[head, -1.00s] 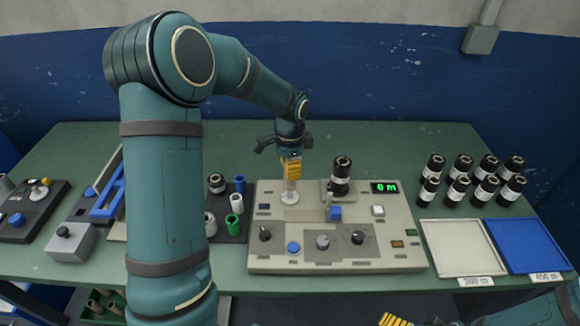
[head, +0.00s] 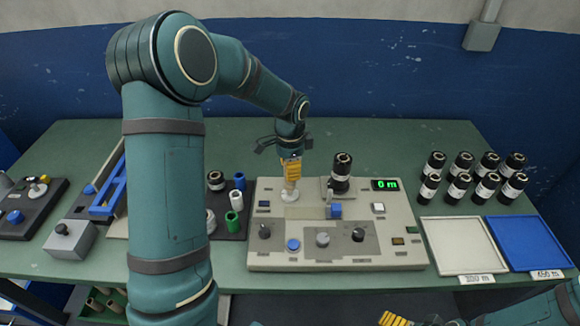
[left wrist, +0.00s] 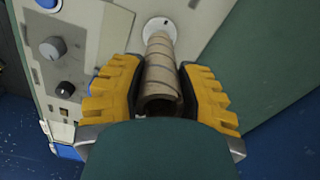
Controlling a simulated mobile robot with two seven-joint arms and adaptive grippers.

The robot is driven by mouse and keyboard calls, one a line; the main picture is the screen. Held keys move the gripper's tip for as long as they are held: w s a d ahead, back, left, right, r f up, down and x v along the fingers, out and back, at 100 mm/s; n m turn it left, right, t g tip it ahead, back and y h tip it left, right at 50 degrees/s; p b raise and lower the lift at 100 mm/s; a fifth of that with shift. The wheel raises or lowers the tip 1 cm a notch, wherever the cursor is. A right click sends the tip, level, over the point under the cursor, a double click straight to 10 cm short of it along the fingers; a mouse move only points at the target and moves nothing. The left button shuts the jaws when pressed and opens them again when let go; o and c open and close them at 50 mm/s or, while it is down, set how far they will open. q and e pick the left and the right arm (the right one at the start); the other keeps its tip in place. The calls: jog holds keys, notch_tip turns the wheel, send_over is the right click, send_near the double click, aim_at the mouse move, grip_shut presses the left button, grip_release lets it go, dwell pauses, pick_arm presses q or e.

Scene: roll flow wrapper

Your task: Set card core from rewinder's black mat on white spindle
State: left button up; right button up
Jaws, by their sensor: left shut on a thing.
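My left gripper (head: 291,172) is shut on the brown card core (left wrist: 161,72), at the back left of the grey rewinder. In the left wrist view, the core stands between the yellow fingers (left wrist: 152,95), its hollow near end towards the camera. Its far end is over the white spindle's round base (left wrist: 157,25), which also shows in the head view (head: 289,195). I cannot tell whether the core rests on the base. The black mat (head: 232,226) is left of the rewinder. My right gripper (head: 396,319) is partly cut off at the bottom edge.
The rewinder (head: 270,258) has knobs, buttons and a "0 m" display. A black roll (head: 341,172) stands right of the spindle. White, green and blue cores stand on the mat. Several black rolls (head: 487,187) stand at the right, behind a white tray (head: 428,236) and a blue tray (head: 553,257).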

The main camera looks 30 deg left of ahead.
pick_arm(q)
jog(key=shift+f+b, duration=0.7)
jog(key=shift+f, duration=0.65)
dwell(0.7)
jog(key=o, duration=1.6)
jog(key=shift+c, duration=0.2)
jog(key=shift+r+p, duration=1.35)
jog(key=shift+r, duration=0.35)
jog(key=shift+r+p, duration=1.75)
jog(key=shift+r, duration=0.6)
jog(key=shift+f, duration=0.15)
